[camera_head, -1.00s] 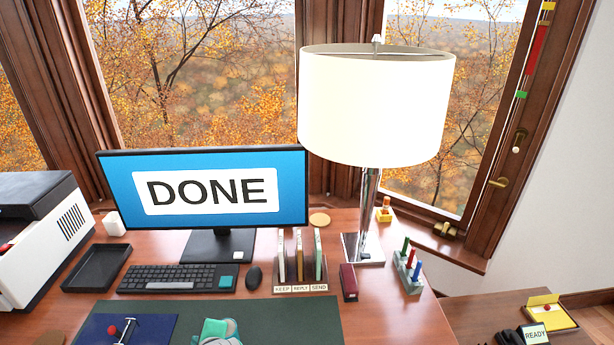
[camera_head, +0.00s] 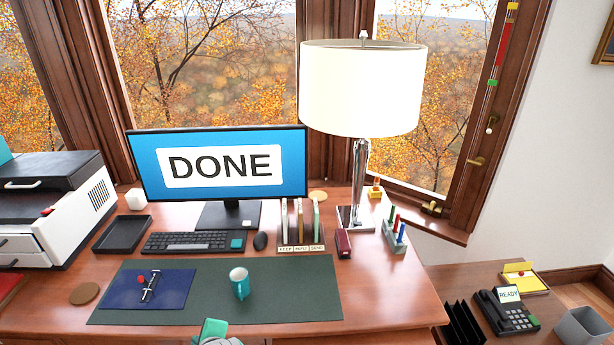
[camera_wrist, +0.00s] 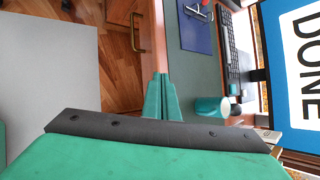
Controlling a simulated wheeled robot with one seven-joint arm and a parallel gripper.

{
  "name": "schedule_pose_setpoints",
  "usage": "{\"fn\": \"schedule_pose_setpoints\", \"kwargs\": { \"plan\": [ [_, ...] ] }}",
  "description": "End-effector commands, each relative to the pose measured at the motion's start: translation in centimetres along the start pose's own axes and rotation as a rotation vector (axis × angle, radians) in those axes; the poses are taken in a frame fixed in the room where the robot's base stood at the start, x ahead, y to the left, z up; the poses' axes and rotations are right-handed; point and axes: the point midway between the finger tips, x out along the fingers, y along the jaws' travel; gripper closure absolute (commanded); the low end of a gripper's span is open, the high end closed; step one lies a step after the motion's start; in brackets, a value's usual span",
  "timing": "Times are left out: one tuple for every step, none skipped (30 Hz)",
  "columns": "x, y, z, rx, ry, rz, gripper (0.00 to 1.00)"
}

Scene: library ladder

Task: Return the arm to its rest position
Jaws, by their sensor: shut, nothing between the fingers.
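My gripper (camera_wrist: 162,95) is shut and empty; its green fingers meet in the wrist view, over the desk's front edge. In the head view only a small green part of my arm's end (camera_head: 213,331) shows at the bottom edge, in front of the desk mat. The rest of the arm is out of view there. A teal mug (camera_head: 239,282) stands upright on the dark green mat (camera_head: 290,285), apart from my gripper. The mug also shows in the wrist view (camera_wrist: 208,108), right of the fingers.
The wooden desk (camera_head: 385,300) holds a monitor (camera_head: 220,180) reading DONE, a keyboard (camera_head: 190,243), a lamp (camera_head: 360,95) and a printer (camera_head: 55,205). A lower surface at right bears a phone (camera_head: 505,312). Wood floor (camera_wrist: 75,50) shows before the desk.

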Motion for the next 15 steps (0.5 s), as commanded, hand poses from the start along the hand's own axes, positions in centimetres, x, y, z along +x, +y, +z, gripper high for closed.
{"fn": "schedule_pose_setpoints", "kwargs": {
  "plan": [
    [0.1, 0.2, -0.4, -0.007, 0.003, -0.004, 1.00],
    [0.1, 0.4, -0.8, -0.016, 0.005, -0.008, 1.00],
    [0.2, 0.6, -1.1, -0.028, 0.007, -0.014, 1.00],
    [0.2, 0.7, -1.4, -0.036, 0.008, -0.020, 1.00],
    [0.2, 0.8, -1.7, -0.046, 0.010, -0.024, 1.00],
    [0.2, 1.0, -2.0, -0.058, 0.012, -0.031, 1.00],
    [0.3, 1.2, -2.3, -0.069, 0.013, -0.036, 1.00],
    [0.3, 1.4, -2.6, -0.080, 0.015, -0.041, 1.00],
    [0.3, 1.7, -3.0, -0.095, 0.017, -0.048, 1.00],
    [0.3, 1.9, -3.2, -0.108, 0.019, -0.053, 1.00],
    [0.3, 2.0, -3.5, -0.120, 0.021, -0.060, 1.00],
    [0.3, 2.3, -4.1, -0.138, 0.025, -0.068, 1.00],
    [0.3, 2.5, -4.4, -0.152, 0.028, -0.076, 1.00],
    [0.3, 2.8, -4.9, -0.166, 0.033, -0.082, 1.00],
    [0.3, 3.0, -5.4, -0.187, 0.037, -0.093, 1.00]
  ]
}}
